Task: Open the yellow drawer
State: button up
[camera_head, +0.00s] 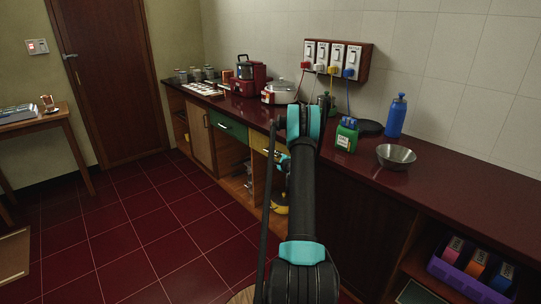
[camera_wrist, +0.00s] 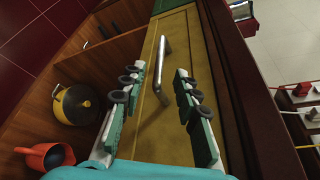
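The yellow drawer (camera_head: 258,139) is set under the dark red counter, right of a green drawer, partly hidden by my arm. In the wrist view the yellow drawer front (camera_wrist: 182,45) fills the middle and looks closed. Its metal bar handle (camera_wrist: 161,68) stands out from the front. My gripper (camera_wrist: 160,76) is open, with its two teal fingers on either side of the handle's line. No finger visibly grips the handle, and I cannot tell how deep it lies between them. In the head view my gripper (camera_head: 283,161) is at the drawer, mostly behind my arm.
The green drawer (camera_head: 228,126) is beside it. Open shelves below hold a yellow-and-black pot (camera_wrist: 75,105) and an orange cup (camera_wrist: 48,156). The counter (camera_head: 440,190) carries a steel bowl (camera_head: 396,156), bottles and appliances. The red tiled floor (camera_head: 150,220) at left is clear.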

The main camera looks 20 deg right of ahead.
aim_at(271, 154)
jog(key=x, duration=0.8)
jog(key=shift+w, duration=0.15)
jog(key=shift+c, duration=0.6)
grip_shut()
